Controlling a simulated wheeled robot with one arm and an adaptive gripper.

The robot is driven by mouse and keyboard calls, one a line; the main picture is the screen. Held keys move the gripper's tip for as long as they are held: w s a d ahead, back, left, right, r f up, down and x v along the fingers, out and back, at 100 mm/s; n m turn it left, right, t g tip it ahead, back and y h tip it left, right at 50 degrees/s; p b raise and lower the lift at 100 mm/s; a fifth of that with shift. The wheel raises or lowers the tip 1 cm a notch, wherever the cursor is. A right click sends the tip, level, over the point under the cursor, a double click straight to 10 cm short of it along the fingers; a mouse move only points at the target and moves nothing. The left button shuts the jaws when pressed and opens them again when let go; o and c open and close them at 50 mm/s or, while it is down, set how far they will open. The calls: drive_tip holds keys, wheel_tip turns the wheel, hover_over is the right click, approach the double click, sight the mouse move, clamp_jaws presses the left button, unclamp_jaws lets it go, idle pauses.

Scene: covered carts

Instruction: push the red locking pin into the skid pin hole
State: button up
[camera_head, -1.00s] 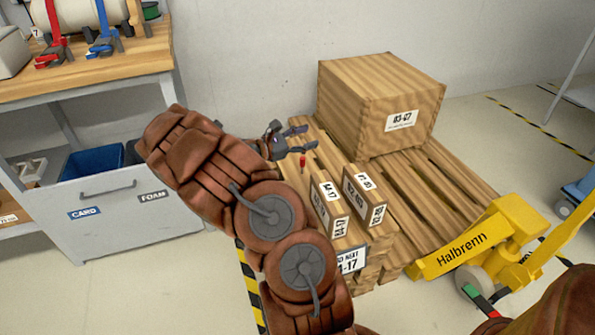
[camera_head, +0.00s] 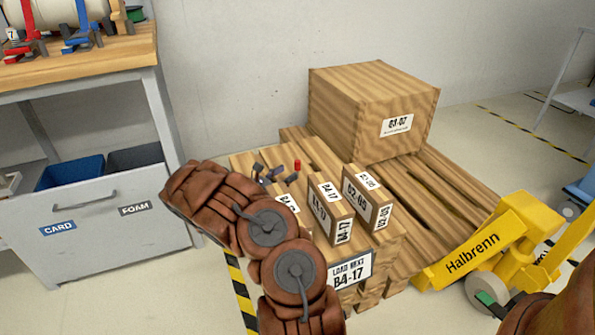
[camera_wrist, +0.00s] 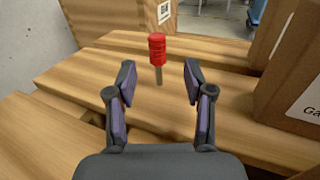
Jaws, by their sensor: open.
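The red locking pin (camera_wrist: 157,50) stands upright on a wooden skid plank in the wrist view, with a ribbed red head and a short length of grey shaft showing below it. In the head view the pin (camera_head: 297,165) is small, near the skid's left end. The skid (camera_head: 245,160) is slatted wood. My gripper (camera_wrist: 159,78) is open and low over the planks, its fingertips on either side of the pin's line, with the head just beyond them. Nothing is held. The pin hole itself is not visible; the shaft's foot meets the plank.
Small labelled wooden boxes (camera_head: 329,209) stand close to the right of my gripper. A large crate (camera_head: 375,110) sits behind on the skid. A yellow pallet jack (camera_head: 480,250) is at the right. A grey workbench (camera_head: 95,215) stands left. Bare planks surround the pin.

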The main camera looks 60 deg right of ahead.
sight(298, 165)
drive_tip(key=shift+s+d+b, duration=0.25)
drive_tip(key=shift+d+b, duration=0.4)
drive_tip(key=shift+d, duration=1)
drive_tip(key=shift+s+d+b, duration=0.2)
drive_tip(key=shift+d+b, duration=0.4)
drive_tip(key=shift+d, duration=1.05)
clamp_jaws()
